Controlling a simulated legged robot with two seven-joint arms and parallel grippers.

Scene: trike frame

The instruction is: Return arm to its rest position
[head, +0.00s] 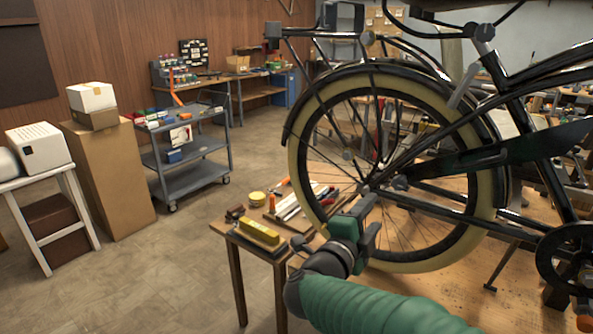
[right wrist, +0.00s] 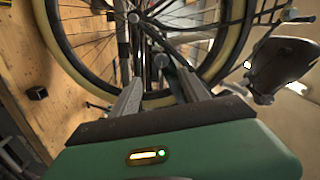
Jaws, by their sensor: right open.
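My right arm in its green sleeve comes in from the bottom right of the head view. My right gripper (head: 366,222) is in front of the lower left part of the bicycle's rear wheel (head: 296,170). In the right wrist view the right gripper (right wrist: 160,88) has its two fingers apart, with nothing held between them. The wheel's hub and frame tubes (right wrist: 160,60) show beyond the fingertips. I cannot tell how far the fingers are from the wheel. My left gripper is not in view.
The trike frame (head: 510,90) stands over a wooden workbench (head: 440,280). A small table corner holds a yellow block (head: 259,232), a yellow tape roll (head: 257,198) and several tools. A grey cart (head: 190,180) and cardboard boxes (head: 115,190) stand at left. The floor between is clear.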

